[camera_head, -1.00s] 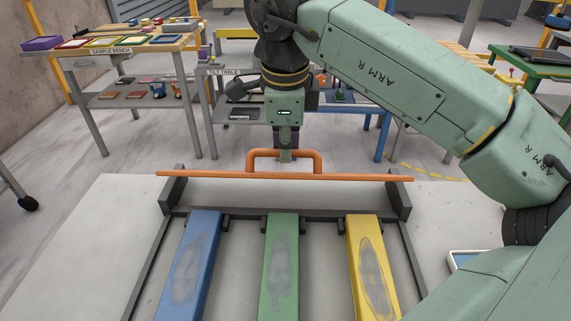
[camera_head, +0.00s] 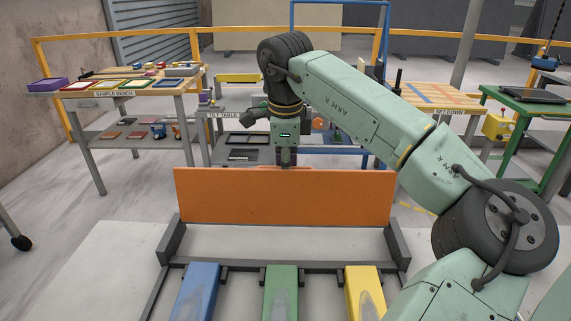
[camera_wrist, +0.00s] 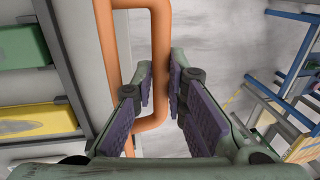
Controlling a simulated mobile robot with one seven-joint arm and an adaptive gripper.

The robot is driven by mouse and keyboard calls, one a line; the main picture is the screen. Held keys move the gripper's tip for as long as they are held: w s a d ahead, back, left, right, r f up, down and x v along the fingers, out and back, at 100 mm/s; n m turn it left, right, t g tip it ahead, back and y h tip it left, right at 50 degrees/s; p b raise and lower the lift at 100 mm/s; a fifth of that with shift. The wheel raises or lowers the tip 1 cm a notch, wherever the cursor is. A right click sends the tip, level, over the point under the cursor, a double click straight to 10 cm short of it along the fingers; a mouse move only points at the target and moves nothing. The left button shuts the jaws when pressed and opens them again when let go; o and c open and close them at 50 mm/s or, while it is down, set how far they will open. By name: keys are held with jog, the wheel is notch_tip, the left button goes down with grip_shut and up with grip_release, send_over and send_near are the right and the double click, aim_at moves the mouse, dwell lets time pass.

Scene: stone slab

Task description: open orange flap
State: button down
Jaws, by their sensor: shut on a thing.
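The orange flap (camera_head: 285,197) stands raised on the slab, its broad face toward the head camera. The wrist view shows it nearly edge-on (camera_wrist: 108,60), with its orange tube handle (camera_wrist: 160,45) beside it. My gripper (camera_head: 286,160) is at the flap's top edge, on the far side. In the wrist view, my gripper's purple-padded fingers (camera_wrist: 160,88) are on either side of the handle, shut on it. In the head view the flap hides most of the handle and the fingertips.
Blue (camera_head: 195,293), green (camera_head: 281,293) and yellow (camera_head: 364,292) bars lie in front of the flap. Dark side brackets (camera_head: 174,241) flank it. The sample bench (camera_head: 125,92) and tilt table (camera_head: 230,118) stand behind. The stone slab (camera_head: 105,275) is bare at left.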

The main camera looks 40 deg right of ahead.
jog(key=shift+w+d+f+g+y+p, duration=0.25)
jog(key=shift+w+d+g+y+p, duration=0.2)
jog(key=shift+w+d+p, duration=0.5)
jog(key=shift+s+a+f, duration=0.1)
jog(key=shift+a+f, duration=0.05)
jog(key=shift+a, duration=0.1)
jog(key=c, duration=2.1)
grip_release()
jog(key=o, duration=0.3)
jog(key=shift+w+d+f, duration=0.25)
jog(key=shift+w+f, duration=0.05)
jog(key=shift+f, duration=0.05)
jog(key=shift+o, duration=1)
notch_tip(320, 180, up, 12)
jog(key=shift+s+a, duration=0.35)
jog(key=shift+s, duration=0.05)
jog(key=shift+r, duration=0.1)
